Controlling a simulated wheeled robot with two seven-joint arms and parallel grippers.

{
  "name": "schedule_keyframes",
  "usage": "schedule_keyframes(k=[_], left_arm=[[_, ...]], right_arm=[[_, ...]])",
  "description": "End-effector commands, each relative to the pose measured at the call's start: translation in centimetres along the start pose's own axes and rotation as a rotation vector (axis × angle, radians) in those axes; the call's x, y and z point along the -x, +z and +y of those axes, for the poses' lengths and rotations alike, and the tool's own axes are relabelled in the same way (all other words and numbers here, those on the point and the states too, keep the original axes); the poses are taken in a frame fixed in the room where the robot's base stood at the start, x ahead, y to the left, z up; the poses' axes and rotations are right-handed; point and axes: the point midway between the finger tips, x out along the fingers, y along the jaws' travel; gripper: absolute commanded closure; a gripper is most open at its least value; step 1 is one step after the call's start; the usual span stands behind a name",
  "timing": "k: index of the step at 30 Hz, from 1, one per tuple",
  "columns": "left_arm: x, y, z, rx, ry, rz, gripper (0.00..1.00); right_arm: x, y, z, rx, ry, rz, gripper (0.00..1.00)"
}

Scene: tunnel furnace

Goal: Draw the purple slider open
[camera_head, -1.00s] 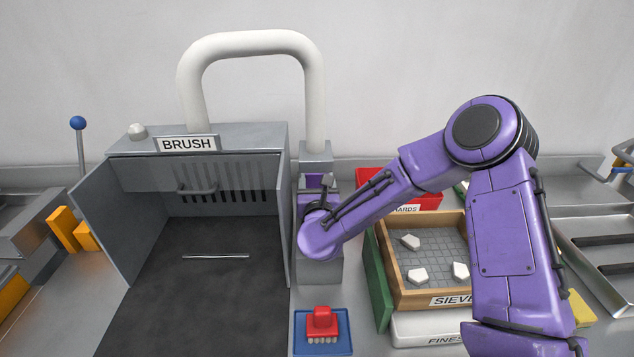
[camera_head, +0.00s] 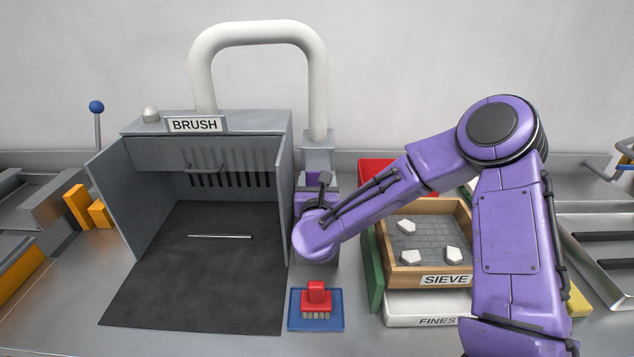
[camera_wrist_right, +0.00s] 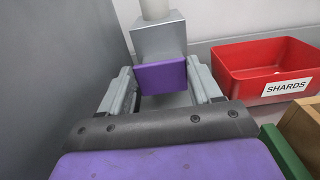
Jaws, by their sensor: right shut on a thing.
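The purple slider (camera_wrist_right: 162,76) is a small purple block below the grey duct box, seen in the right wrist view. In the head view only a small purple part (camera_head: 314,179) shows under the duct, mostly behind my arm. My right gripper (camera_wrist_right: 162,90) has a grey finger on each side of the block and is shut on it. In the head view my right wrist covers the fingers. My left gripper is not in view.
The grey BRUSH hood (camera_head: 205,130) stands close left of my right gripper. A red brush (camera_head: 317,298) lies on a blue mat (camera_head: 297,322) in front. The wooden SIEVE box (camera_head: 405,278) and red SHARDS bin (camera_wrist_right: 245,63) stand to the right.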

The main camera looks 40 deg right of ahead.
Motion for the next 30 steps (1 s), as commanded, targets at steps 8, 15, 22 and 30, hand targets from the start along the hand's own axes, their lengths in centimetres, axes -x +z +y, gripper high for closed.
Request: schedule_keyframes(k=[8, 15, 22, 30], left_arm=[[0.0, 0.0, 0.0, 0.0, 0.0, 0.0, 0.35], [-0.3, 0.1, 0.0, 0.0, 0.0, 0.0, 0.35], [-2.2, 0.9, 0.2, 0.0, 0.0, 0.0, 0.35], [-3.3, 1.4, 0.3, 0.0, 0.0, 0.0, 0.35]], right_arm=[[0.1, -0.2, 0.0, 0.001, 0.001, 0.006, 0.11], [0.7, -0.3, 0.1, 0.001, 0.003, 0.004, 0.11], [5.8, -0.6, 0.0, 0.002, 0.005, 0.004, 0.11], [10.4, -0.3, -0.1, 0.001, 0.001, 0.004, 0.11]])
